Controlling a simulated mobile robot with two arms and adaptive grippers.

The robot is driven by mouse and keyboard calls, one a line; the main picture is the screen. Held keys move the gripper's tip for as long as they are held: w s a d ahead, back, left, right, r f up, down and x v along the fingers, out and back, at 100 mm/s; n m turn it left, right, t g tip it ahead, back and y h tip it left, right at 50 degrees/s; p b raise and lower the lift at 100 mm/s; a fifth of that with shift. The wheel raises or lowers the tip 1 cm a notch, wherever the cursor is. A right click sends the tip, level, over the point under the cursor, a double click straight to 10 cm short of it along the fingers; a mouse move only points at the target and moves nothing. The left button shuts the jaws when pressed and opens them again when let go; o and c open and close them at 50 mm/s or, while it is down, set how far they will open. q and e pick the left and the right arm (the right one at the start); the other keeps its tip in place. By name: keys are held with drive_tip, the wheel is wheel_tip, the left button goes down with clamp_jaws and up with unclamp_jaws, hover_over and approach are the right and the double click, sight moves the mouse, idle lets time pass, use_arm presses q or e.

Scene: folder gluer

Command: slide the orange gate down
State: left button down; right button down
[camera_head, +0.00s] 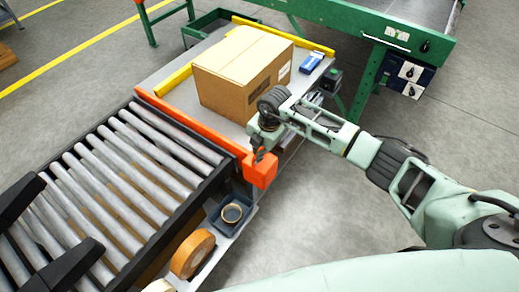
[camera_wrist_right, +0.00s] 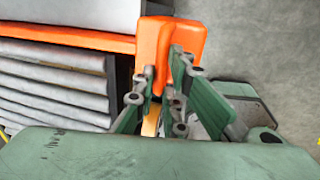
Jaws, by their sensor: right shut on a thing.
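The orange gate (camera_head: 190,120) is a long bar across the end of the roller conveyor, with a thick orange block (camera_head: 262,170) at its near right end. My right gripper (camera_head: 259,155) is at this block. In the right wrist view, the orange block (camera_wrist_right: 172,45) sits at the tips of the right gripper (camera_wrist_right: 165,85), which is shut on it. The fingers hide part of the block. Two dark finger shapes at the lower left of the head view look like my left gripper (camera_head: 66,212). They are spread apart over the rollers with nothing seen between them.
A cardboard box (camera_head: 228,85) stands on the grey table just beyond the gate, between yellow rails (camera_head: 172,80). The roller conveyor (camera_head: 120,170) is bare. A tape roll (camera_head: 193,253) and a dark tray (camera_head: 216,218) lie beside it.

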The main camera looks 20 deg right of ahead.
drive_tip(key=shift+w, duration=0.1)
wheel_tip(320, 180, down, 5)
drive_tip(key=b, duration=0.3)
drive_tip(key=shift+f+b, duration=0.3)
drive_tip(key=shift+b, duration=0.1)
drive_tip(key=shift+s+r, duration=0.2)
drive_tip(key=c, duration=1.8)
unclamp_jaws()
drive_tip(key=shift+w+a+f, duration=0.1)
drive_tip(key=shift+w+f, duration=0.05)
drive_tip(key=shift+w, duration=0.05)
drive_tip(key=shift+c, duration=0.2)
